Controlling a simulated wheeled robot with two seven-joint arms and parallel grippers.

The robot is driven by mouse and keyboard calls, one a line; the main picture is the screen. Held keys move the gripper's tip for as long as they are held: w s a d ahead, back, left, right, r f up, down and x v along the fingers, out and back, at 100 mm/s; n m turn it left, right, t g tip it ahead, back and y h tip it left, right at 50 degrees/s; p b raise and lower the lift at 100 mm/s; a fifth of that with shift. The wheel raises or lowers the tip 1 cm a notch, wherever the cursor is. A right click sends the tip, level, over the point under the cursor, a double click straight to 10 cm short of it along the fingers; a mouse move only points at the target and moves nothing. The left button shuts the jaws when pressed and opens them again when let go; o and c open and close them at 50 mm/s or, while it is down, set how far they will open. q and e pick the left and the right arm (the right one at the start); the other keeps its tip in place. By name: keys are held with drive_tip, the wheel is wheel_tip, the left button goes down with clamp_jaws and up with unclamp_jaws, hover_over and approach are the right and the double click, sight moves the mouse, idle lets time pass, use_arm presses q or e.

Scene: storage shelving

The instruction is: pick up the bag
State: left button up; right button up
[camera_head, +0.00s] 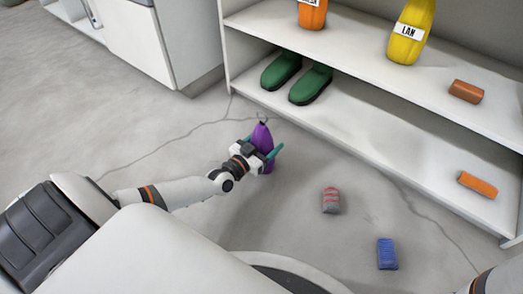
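A purple bag (262,138) with a narrow, dark-tipped top stands on the floor in front of the white shelf, in the head view. My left gripper (264,145) reaches it from the lower left. Its two teal fingers are spread wide, one on each side of the bag. The gripper body hides part of the bag's middle and lower side. I cannot tell whether the fingers touch the bag. My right gripper is not in view; only a piece of that arm shows at the lower right corner.
A grey-and-red item (331,200) and a blue block (387,253) lie on the floor to the right. The shelf (350,127) holds green boots (311,84), an orange bottle (313,14), a yellow bottle (408,36), a brown block (466,91) and an orange block (478,185). Floor at left is clear.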

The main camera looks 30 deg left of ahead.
sight(262, 122)
use_arm(q)
drive_tip(key=c, duration=0.7)
wheel_tip(262, 122, up, 10)
drive_tip(key=p, duration=0.9)
